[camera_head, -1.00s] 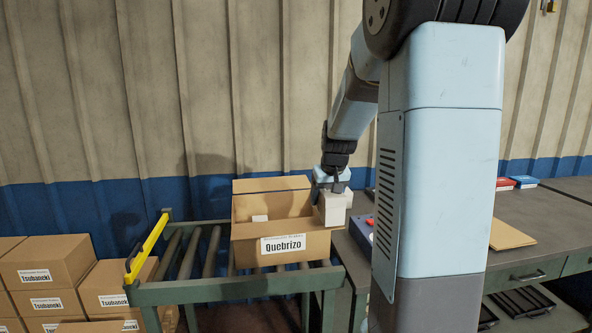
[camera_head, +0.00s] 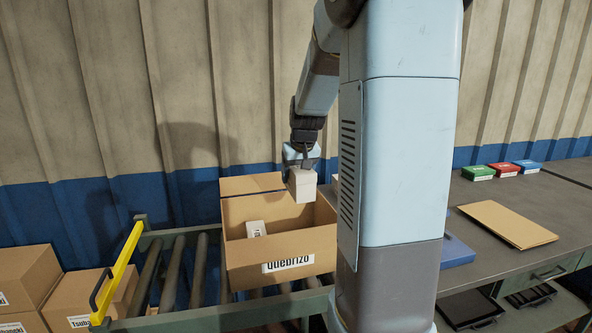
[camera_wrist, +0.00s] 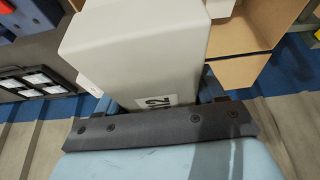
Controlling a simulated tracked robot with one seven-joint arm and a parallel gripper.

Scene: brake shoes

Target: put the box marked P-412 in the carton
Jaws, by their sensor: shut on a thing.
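A pale grey-white box (camera_head: 303,187) is held in my gripper (camera_head: 301,166), above the right part of the open carton. In the wrist view the held box (camera_wrist: 140,45) fills the upper middle, with a label ending in "12" partly visible by the jaws; the rest of its marking is hidden. The brown carton marked Quebrizo (camera_head: 246,262) stands open on the roller conveyor. Its cardboard also shows at the upper right of the wrist view (camera_wrist: 242,68). Another small white box (camera_head: 256,229) lies inside the carton, towards the left.
The conveyor (camera_head: 170,275) has a yellow bar (camera_head: 122,272) at its left. Brown Tsubaneki cartons (camera_head: 95,291) are stacked at lower left. The grey bench (camera_head: 500,203) on the right holds a flat brown folder (camera_head: 508,223) and green, red and blue boxes (camera_head: 503,169).

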